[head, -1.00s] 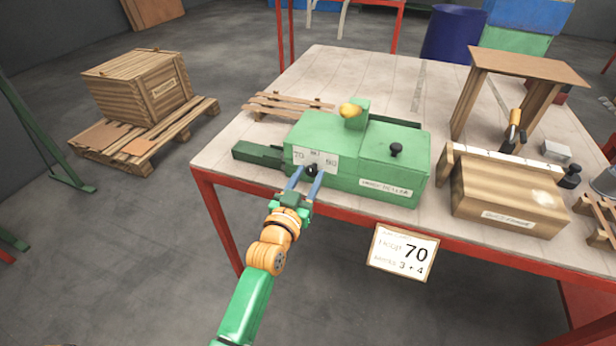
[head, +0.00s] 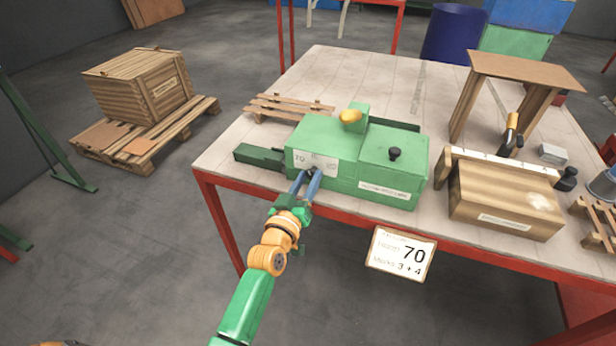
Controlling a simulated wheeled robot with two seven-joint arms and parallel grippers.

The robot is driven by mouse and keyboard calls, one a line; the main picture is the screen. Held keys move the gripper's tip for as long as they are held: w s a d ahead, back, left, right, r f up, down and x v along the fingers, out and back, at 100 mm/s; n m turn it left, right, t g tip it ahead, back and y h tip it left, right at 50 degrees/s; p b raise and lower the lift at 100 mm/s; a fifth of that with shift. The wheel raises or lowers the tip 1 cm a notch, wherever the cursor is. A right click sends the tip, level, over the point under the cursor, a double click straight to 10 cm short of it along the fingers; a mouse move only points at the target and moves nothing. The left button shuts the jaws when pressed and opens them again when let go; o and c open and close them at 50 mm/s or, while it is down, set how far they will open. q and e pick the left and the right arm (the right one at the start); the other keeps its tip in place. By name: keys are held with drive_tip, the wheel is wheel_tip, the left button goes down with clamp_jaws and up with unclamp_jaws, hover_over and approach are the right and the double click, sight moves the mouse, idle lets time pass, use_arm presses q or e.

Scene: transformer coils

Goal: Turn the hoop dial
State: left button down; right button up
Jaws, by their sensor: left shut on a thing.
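The green machine (head: 340,143) stands on the near left part of the table. Its front has a white dial plate (head: 325,163) with small marks, too blurred to read fully; a "70" seems to stand at its left. The hoop dial's dark knob (head: 314,170) sits low on this plate, mostly hidden by my fingers. My left gripper (head: 308,181) is shut on the knob, its blue fingers pointing up to it from the front. A card (head: 401,254) at the table's front edge reads hoop 70 and marks 3 + 4. My right gripper is not in view.
A wooden box (head: 505,197) with a label stands right of the machine, with a wooden stand (head: 525,68) behind it. A small pallet (head: 290,107) lies behind the machine at left. The table (head: 385,75) is clear at the back middle.

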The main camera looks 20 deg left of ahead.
use_arm(q)
drive_tip(key=shift+n+p, duration=0.35)
drive_tip(key=shift+n, duration=1.65)
drive_tip(key=c, duration=0.5)
unclamp_jaws()
drive_tip(key=s, duration=0.7)
drive_tip(key=shift+a+f, duration=0.1)
drive_tip(key=shift+a, duration=0.05)
